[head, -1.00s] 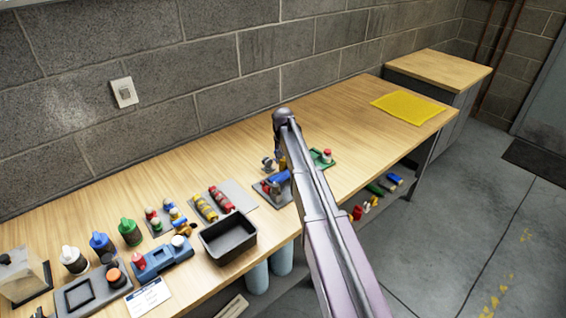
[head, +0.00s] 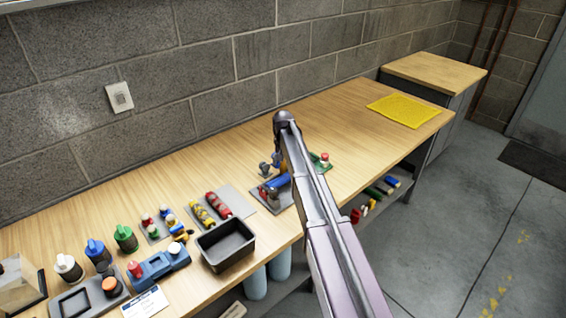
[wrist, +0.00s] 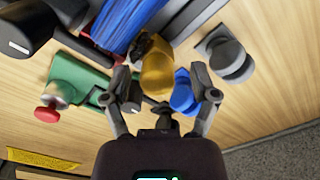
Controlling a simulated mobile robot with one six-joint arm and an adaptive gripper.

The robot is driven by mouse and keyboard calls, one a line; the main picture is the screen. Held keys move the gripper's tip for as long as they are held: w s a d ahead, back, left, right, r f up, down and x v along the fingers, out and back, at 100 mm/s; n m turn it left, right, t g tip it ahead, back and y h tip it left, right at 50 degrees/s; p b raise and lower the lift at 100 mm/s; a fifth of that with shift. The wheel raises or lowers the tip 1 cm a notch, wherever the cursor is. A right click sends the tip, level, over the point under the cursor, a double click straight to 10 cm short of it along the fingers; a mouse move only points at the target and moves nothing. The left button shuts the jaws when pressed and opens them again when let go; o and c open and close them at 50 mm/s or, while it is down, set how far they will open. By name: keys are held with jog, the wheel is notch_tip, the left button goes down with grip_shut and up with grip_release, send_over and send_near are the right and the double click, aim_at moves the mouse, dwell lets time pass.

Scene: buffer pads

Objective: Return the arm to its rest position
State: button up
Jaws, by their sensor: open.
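My arm (head: 325,225) reaches over the workbench (head: 340,130) in the head view, its top joint raised above the bench. My gripper (wrist: 164,88) shows in the wrist view with its two fingers spread apart and nothing held between them. A yellow knob-like part (wrist: 157,70) and a blue part (wrist: 183,95) appear beyond the fingers; their distance from the fingertips is unclear. In the head view the arm hides the gripper and some of the bench behind it.
A black tray (head: 226,248), red and yellow rollers (head: 203,213), and several bottles (head: 125,238) stand left of the arm. A green fixture with a red knob (head: 321,161) is close on the right. A yellow mat (head: 404,111) lies far right, with bare bench between.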

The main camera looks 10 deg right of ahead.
jog(key=s+d+r+n+p, duration=0.1)
jog(key=s+r+p, duration=0.1)
jog(key=s, duration=1.4)
jog(key=s+d+r+n+p, duration=0.1)
jog(key=s+r+p, duration=0.2)
jog(key=s, duration=1.4)
jog(key=shift+s+d+r+n+p, duration=0.15)
jog(key=shift+d+r+n+p, duration=0.1)
jog(key=shift+r+n+p, duration=0.05)
